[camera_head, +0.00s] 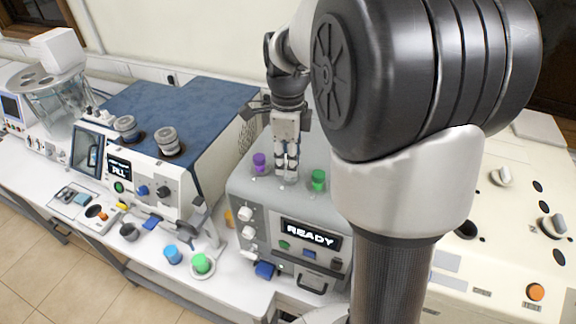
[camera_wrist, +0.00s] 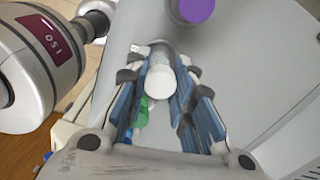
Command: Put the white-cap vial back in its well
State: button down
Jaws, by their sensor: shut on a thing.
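My gripper (camera_head: 287,178) points down over the top of the grey machine (camera_head: 241,186) with the READY display. It is shut on the white-cap vial (camera_wrist: 160,80), whose round white cap shows between the blue-lined fingers in the wrist view. In the head view the fingers hide most or all of that vial. A purple-cap vial (camera_head: 259,162) stands left of the gripper and a green-cap vial (camera_head: 318,180) stands right of it. The purple cap (camera_wrist: 196,10) also shows at the top of the wrist view. I cannot see the vial's lower end or the well under it.
A blue-topped machine (camera_head: 180,100) stands to the left. A blue-cap container (camera_head: 172,254) and a green-cap one (camera_head: 201,263) are on the bench in front. A cream panel with knobs (camera_head: 502,176) is at the right. My arm hides part of the right side.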

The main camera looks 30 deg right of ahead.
jog(key=shift+f, duration=1)
jog(key=shift+f, duration=0.15)
jog(key=c, duration=1.4)
grip_release()
jog(key=shift+o, duration=0.2)
